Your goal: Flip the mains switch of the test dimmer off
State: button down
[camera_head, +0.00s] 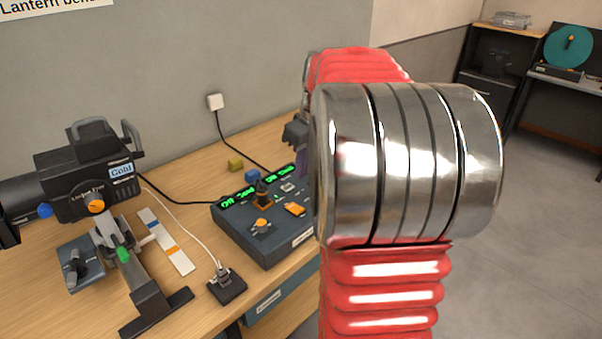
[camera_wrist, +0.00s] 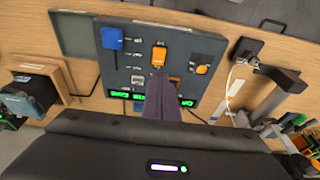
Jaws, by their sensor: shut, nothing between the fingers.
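A dark grey dimmer console (camera_head: 268,246) lies on the wooden bench in the head view, with lit green displays along its back edge. In the wrist view the console (camera_wrist: 190,45) shows a blue fader cap (camera_wrist: 112,38), an upright orange control (camera_wrist: 159,56) and a tilted orange one (camera_wrist: 204,69). The labels are too small to read, so I cannot tell which control is the mains switch. My gripper (camera_wrist: 168,82) is shut and empty. Its purple fingers overlap the console's display side in the wrist view and hide part of it. In the head view my arm hides the console's right end.
A spotlight (camera_head: 90,165) on a stand is at the left of the bench. A small black box (camera_head: 227,286) with a white cable stands left of the console. Yellow (camera_head: 235,164) and blue (camera_head: 252,175) blocks lie behind it. Free floor is at right.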

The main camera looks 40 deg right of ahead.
send_over(293, 208)
jog(key=s, duration=0.2)
jog(key=x, duration=0.3)
jog(key=s+x, duration=0.1)
jog(key=x, duration=0.3)
jog(key=s+x, duration=0.1)
jog(key=x, duration=0.2)
jog(key=shift+s+d+f, duration=0.1)
jog(key=shift+f, duration=1.1)
jog(key=shift+s+f, duration=0.25)
jog(key=shift+f, duration=0.15)
jog(key=shift+w+r, duration=0.1)
jog(key=shift+w, duration=0.05)
jog(key=shift+w+r, duration=0.2)
jog(key=shift+w, duration=0.4)
jog(key=shift+r, duration=0.2)
